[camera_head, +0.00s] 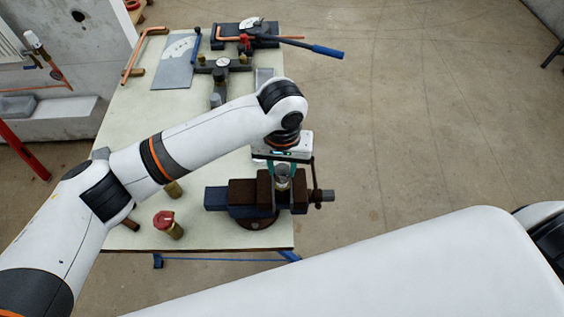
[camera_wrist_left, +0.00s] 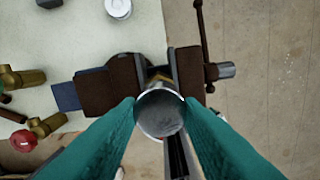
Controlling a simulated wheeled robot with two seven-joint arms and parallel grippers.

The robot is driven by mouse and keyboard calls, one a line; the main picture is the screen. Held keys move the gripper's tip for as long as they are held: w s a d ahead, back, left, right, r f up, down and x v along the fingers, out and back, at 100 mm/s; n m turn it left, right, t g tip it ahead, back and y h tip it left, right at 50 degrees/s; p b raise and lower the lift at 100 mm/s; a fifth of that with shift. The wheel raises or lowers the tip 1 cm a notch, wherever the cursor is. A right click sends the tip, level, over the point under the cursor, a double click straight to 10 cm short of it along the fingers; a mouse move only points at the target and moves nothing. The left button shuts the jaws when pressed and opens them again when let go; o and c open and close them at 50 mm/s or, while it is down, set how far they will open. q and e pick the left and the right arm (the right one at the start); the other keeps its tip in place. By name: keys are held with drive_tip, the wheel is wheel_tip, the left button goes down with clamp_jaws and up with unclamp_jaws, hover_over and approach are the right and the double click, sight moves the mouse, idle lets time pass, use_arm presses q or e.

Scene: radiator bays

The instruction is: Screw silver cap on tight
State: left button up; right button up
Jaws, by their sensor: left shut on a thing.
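The silver cap (camera_wrist_left: 160,114) is a round grey disc between the teal fingertips of my left gripper (camera_wrist_left: 161,108) in the left wrist view. In the head view the cap (camera_head: 283,182) shows small above the vise. My left gripper (camera_head: 283,170) is shut on it from above. A bit of brass fitting (camera_wrist_left: 158,76) shows beside the cap, between the jaws of the rusty brown vise (camera_head: 264,192). The cap hides most of the fitting, so I cannot tell how far it is seated. My right gripper is not in view.
A red-topped brass valve (camera_head: 164,220) stands left of the vise on the pale bench (camera_head: 135,190). A gauge fitting (camera_head: 222,65), a grey sheet (camera_head: 174,62) and a blue-handled bender (camera_head: 322,50) lie at the far end. Open floor lies to the right.

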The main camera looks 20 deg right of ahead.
use_arm(q)
drive_tip(key=shift+f, duration=0.8)
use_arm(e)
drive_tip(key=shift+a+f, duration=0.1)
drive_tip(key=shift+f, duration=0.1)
use_arm(q)
drive_tip(key=o, duration=1.1)
wheel_tip(320, 180, up, 12)
drive_tip(key=b, duration=0.2)
drive_tip(key=shift+b, duration=0.35)
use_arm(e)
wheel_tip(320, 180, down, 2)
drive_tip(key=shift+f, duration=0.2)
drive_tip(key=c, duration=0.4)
